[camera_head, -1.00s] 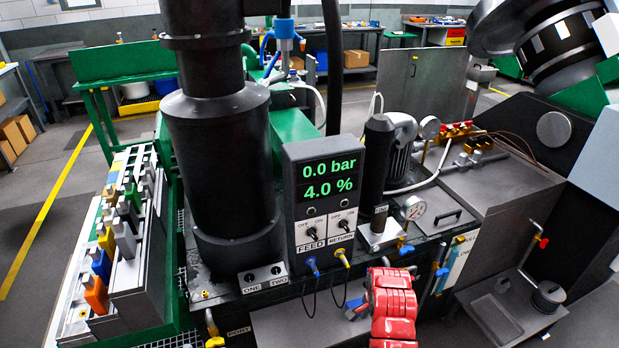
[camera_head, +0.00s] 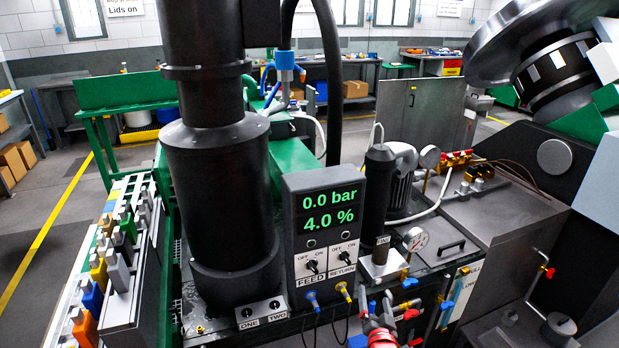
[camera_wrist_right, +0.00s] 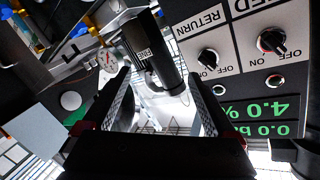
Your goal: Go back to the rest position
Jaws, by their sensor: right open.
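My right gripper (camera_head: 380,326) shows as red and grey parts at the bottom edge of the head view, in front of the machine. In the right wrist view its two dark fingers (camera_wrist_right: 165,88) stand apart with nothing held between them. A black cylinder (camera_wrist_right: 151,52) with a label shows beyond the fingers. The control panel (camera_head: 325,221) reads 0.0 bar and 4.0 %, with a FEED knob and a RETURN knob; in the right wrist view it (camera_wrist_right: 243,78) is upside down at the right. My left gripper is not in view.
A large black column (camera_head: 221,190) stands left of the panel. A rack of coloured blocks (camera_head: 104,262) is at the left. A gauge (camera_head: 416,239), valves and hoses are at the right. A large wheel-like part (camera_head: 530,60) is at the upper right. Open floor lies far left.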

